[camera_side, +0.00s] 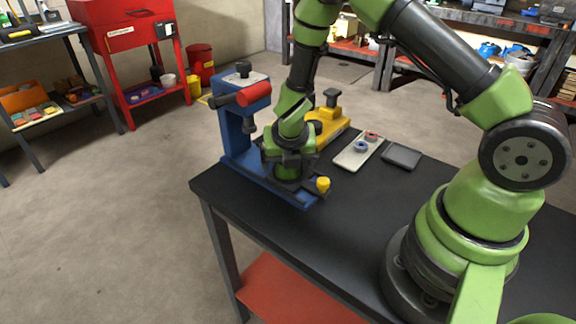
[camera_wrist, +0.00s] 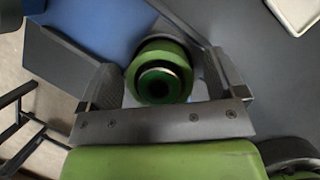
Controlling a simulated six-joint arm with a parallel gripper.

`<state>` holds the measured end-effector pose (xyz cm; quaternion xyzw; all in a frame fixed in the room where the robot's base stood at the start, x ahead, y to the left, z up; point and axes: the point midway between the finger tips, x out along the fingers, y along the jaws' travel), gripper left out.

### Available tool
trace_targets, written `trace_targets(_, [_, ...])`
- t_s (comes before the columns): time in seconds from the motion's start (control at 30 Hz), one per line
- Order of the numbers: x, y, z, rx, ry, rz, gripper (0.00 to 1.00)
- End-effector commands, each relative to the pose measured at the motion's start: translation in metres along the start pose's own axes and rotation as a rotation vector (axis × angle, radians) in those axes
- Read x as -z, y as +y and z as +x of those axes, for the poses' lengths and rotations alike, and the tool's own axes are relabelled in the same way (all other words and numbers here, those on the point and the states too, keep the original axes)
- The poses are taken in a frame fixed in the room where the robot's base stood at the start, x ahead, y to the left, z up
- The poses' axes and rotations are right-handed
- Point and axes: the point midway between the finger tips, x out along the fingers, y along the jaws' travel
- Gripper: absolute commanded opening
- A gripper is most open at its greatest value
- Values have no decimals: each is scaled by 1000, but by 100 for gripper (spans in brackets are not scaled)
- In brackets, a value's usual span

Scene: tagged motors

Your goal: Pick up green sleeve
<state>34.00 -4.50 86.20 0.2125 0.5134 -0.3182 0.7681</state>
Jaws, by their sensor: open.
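The green sleeve (camera_wrist: 137,65) shows in the wrist view as a round green piece with a dark hole in its centre. It lies between the two fingers of my gripper (camera_wrist: 162,80), which are apart with one on each side of it. I cannot tell whether either finger touches it. In the side view my gripper (camera_side: 288,176) points down over the base of a blue fixture (camera_side: 236,130) near the table's left edge. The fingers and wrist largely hide the sleeve there.
The blue fixture's upright, with a red cylinder (camera_side: 254,94), stands close left of my gripper. A yellow knob (camera_side: 323,184) is close right. Behind are a yellow fixture (camera_side: 328,124), a pale tray (camera_side: 350,157) with red and blue rings, and a dark square plate (camera_side: 401,157). The front tabletop is clear.

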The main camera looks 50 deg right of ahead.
Motion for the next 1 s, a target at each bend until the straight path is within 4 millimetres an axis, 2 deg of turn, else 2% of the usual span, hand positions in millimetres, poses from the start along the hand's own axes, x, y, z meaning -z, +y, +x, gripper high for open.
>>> trace_targets(0.13, [0, 0, 0, 0, 0, 0, 89])
trace_targets(0.4, [0, 0, 0, 0, 0, 0, 27])
trace_targets(0.77, [-1, 0, -3, -1, -2, 2, 26])
trace_targets(1.0, [-7, 0, -17, -2, -3, 3, 26])
